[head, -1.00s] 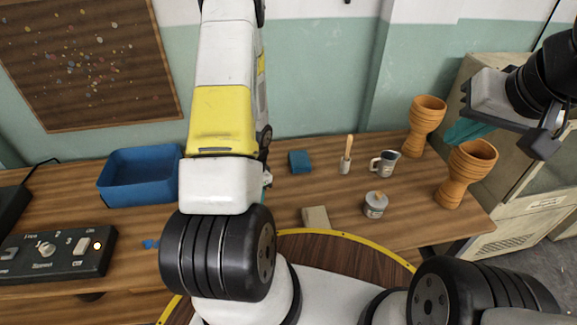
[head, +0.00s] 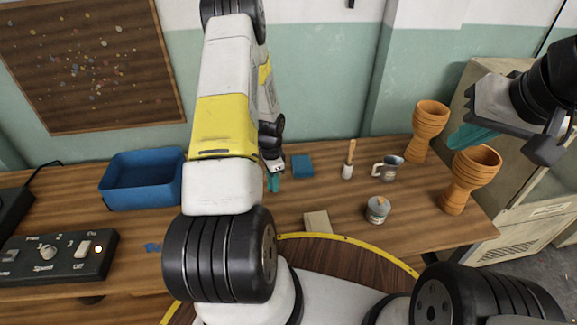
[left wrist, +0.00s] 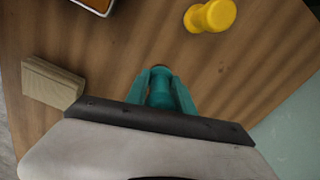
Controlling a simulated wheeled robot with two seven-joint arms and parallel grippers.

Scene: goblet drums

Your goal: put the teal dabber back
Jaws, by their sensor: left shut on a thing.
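In the left wrist view, my left gripper (left wrist: 161,82) has teal fingers shut on the teal dabber (left wrist: 160,94), a rounded teal body between them with a dark end. In the head view, my left gripper (head: 274,183) shows small just right of my left arm, left of a teal-blue block (head: 302,166); the dabber cannot be told from the fingers there. My right gripper (head: 472,137) is at the right, by two orange goblet drums; whether its teal fingers are apart cannot be told.
A yellow dabber-like piece (left wrist: 210,15) and a pale wood block (left wrist: 52,84) are on the table. A brush jar (head: 347,170), mug (head: 388,168), tin (head: 377,209) and drums (head: 468,180) stand right. A blue bin (head: 140,198) and control box (head: 55,258) are left.

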